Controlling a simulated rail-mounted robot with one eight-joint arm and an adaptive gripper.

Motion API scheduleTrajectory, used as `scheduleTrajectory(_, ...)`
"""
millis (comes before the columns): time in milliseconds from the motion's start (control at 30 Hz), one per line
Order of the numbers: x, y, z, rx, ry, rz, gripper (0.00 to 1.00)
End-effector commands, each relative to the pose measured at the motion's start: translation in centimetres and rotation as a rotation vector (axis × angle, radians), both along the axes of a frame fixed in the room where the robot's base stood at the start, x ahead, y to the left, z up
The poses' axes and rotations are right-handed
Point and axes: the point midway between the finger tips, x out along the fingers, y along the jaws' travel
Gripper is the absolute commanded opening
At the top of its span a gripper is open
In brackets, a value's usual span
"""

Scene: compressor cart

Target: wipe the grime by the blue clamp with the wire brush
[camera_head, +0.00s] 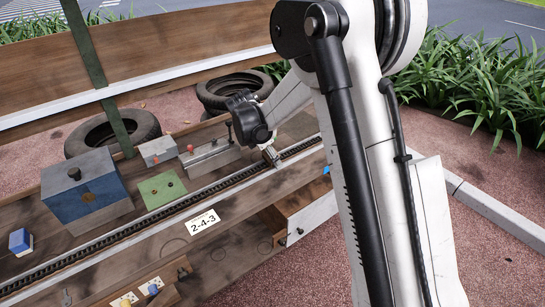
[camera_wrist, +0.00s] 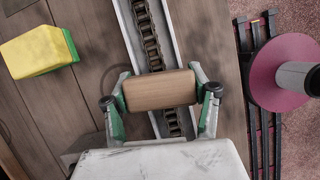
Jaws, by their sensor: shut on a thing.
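My gripper (camera_wrist: 160,96) is shut on a brown wooden block (camera_wrist: 160,88), seen in the wrist view. The block looks like the back of the wire brush; no bristles show. The gripper holds it across the chain channel (camera_wrist: 150,40), and I cannot tell whether it touches anything below. In the head view my arm covers much of the right side, and the grip is not clear there. A small blue piece (camera_head: 326,169) shows at my arm's edge; I cannot tell if it is the blue clamp. I cannot pick out the grime for certain.
A yellow-green sponge (camera_wrist: 40,52) lies left in the wrist view; a pink disc (camera_wrist: 285,72) is on the right. In the head view, a blue-grey box (camera_head: 84,198), a green plate (camera_head: 162,190) and a grey fixture (camera_head: 212,158) stand behind the chain (camera_head: 150,221).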

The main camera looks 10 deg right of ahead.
Motion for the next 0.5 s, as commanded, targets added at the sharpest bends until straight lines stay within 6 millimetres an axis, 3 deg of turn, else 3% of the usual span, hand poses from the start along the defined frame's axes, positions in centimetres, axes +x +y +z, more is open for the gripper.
scheduleTrajectory(67,0.0,0.0,0.4,0.0,0.0,-0.001,0.13)
scheduleTrajectory(167,-0.1,0.0,2.8,0.0,0.0,-0.001,0.13)
scheduleTrajectory(500,-0.1,-0.1,5.6,0.0,0.0,-0.002,0.13)
